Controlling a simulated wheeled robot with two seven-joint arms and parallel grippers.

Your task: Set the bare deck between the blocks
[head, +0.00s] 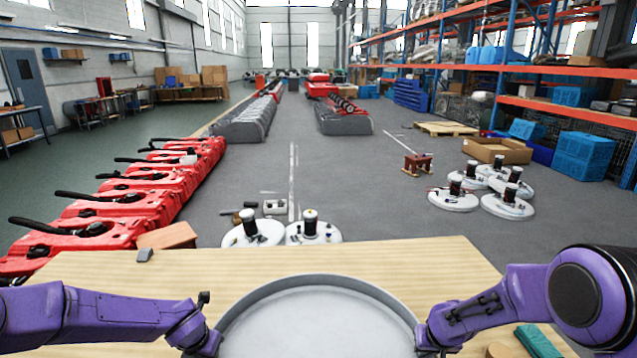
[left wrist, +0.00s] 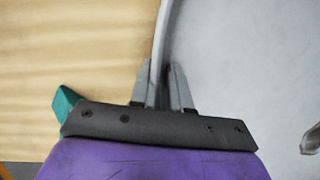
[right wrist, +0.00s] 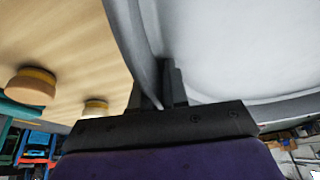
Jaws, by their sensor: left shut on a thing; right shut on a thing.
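The bare deck (head: 318,325) is a round, pale grey pan with a raised darker rim, over the wooden bench top (head: 270,258) nearest me. Both my grippers hold its rim, left gripper (head: 205,343) on the left side, right gripper (head: 428,343) on the right. The left wrist view shows the left fingers (left wrist: 162,88) astride the rim; the right wrist view shows the right fingers (right wrist: 155,90) on the rim. A teal block (head: 537,341) lies right of the deck, another teal piece (left wrist: 65,104) shows beside the left gripper. The deck's near side is hidden in the head view.
Round wooden pieces (right wrist: 32,88) stand on the bench at right. Red scrubber tanks (head: 120,205) line the floor left. White decks with motors (head: 310,230) stand beyond the bench.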

